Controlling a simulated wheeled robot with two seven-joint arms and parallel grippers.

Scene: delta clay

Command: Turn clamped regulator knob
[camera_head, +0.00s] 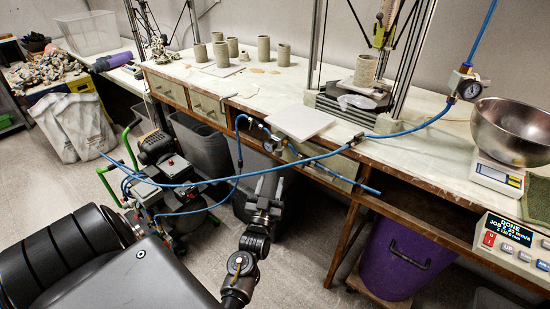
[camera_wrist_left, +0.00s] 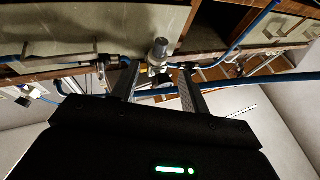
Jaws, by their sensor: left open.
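The regulator (camera_head: 269,146) with its small round gauge hangs at the front edge of the workbench in the head view, with blue hoses running to it. Its knob (camera_wrist_left: 159,47) appears to be the grey cylinder in the left wrist view, with brass and pale fittings just below it. My left gripper (camera_head: 269,182) is open and points up toward the bench edge, below the regulator. In the left wrist view its two fingers (camera_wrist_left: 158,74) stand either side of the knob's line, apart from it. The clamp itself is hard to make out. My right gripper is not in view.
A pale board (camera_head: 300,121) lies on the bench above. A purple bin (camera_head: 400,255) stands beneath the right side. Floor between is open.

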